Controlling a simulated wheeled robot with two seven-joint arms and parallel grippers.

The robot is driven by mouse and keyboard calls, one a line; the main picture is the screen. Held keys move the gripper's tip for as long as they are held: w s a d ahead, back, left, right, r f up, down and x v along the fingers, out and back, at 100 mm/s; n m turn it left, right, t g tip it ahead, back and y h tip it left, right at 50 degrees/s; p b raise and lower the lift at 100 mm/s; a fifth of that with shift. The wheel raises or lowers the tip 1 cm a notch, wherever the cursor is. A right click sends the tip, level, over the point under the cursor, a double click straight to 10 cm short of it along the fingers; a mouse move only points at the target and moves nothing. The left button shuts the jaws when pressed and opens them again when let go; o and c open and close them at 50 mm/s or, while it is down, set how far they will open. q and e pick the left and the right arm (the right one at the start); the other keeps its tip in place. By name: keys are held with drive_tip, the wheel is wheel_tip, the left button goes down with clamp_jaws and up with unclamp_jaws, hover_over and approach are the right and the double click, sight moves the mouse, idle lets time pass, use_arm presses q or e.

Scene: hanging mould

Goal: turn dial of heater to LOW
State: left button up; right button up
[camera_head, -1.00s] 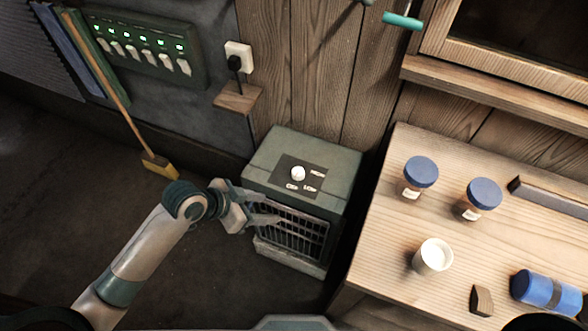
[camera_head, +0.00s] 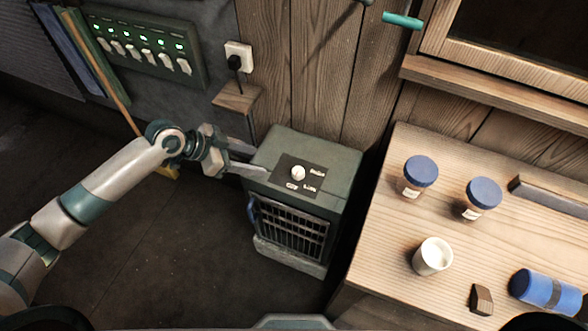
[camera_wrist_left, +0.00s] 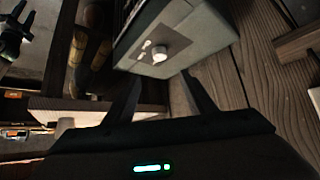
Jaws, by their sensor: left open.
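The heater (camera_head: 345,190) is a grey-green box with a barred front, standing on the floor against the wood wall. Its white dial (camera_head: 298,172) sits on a dark plate on top, with small white labels around it that are too small to read surely. My left gripper (camera_head: 259,160) is open and empty, its fingers beside the heater's upper left edge, left of the dial. In the left wrist view the heater (camera_wrist_left: 205,35) and dial (camera_wrist_left: 159,53) show beyond the open fingers (camera_wrist_left: 163,80). My right gripper is not in view.
A wooden table (camera_head: 385,245) to the right bears two blue-lidded jars, a white cup (camera_head: 433,256) and a blue roll (camera_head: 543,289). A small wood shelf (camera_head: 238,97) and a socket (camera_head: 238,57) are on the wall behind my gripper. A broom stands left.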

use_arm(q)
drive_tip(key=b, duration=0.9)
approach(297, 171)
drive_tip(key=x, duration=0.5)
drive_tip(key=shift+a, duration=0.15)
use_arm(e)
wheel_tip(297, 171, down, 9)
use_arm(q)
drive_tip(key=shift+w+d+f+b, duration=0.15)
drive_tip(key=shift+d+f+b, duration=0.25)
drive_tip(key=shift+d+f, duration=0.05)
drive_tip(key=shift+b+x, duration=0.65)
drive_tip(key=shift+x, duration=0.4)
drive_tip(key=shift+w+d, duration=0.1)
drive_tip(key=shift+d, duration=0.1)
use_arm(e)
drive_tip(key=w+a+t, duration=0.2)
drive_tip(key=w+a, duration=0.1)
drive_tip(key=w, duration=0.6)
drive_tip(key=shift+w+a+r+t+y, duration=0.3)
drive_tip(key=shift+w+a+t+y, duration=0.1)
use_arm(q)
drive_tip(key=c, duration=1)
